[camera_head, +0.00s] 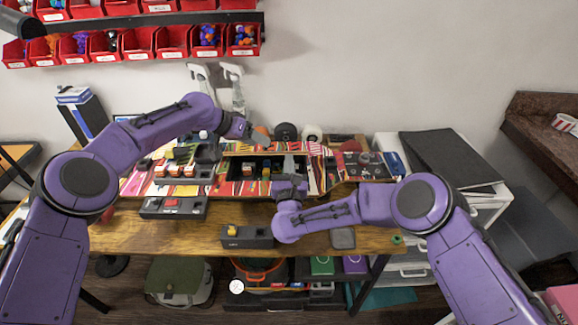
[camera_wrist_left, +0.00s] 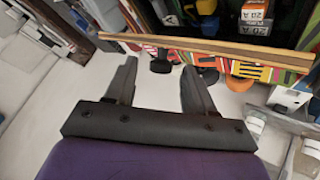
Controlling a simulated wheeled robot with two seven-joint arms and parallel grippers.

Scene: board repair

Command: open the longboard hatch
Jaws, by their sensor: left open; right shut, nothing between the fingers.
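The longboard (camera_head: 222,187) lies across the workbench, its deck covered in bright stripes. Its hatch compartment (camera_head: 274,178) is uncovered and parts show inside. The hatch lid (camera_head: 265,150) shows as a thin pale wooden edge along the compartment's far side. In the left wrist view the lid edge (camera_wrist_left: 205,46) runs across, just beyond my fingertips. My left gripper (camera_head: 246,131) is behind the lid; its fingers (camera_wrist_left: 158,65) are apart with nothing between them. Whether they touch the lid is unclear. My right gripper (camera_head: 289,164) is shut and empty, over the compartment's right part.
Dark trays with parts (camera_head: 172,207) stand on the bench at left. A small dark box with a yellow piece (camera_head: 246,237) sits near the front edge. Desk lamps (camera_head: 232,85) stand behind the longboard. The bench front (camera_head: 130,233) has bare wood.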

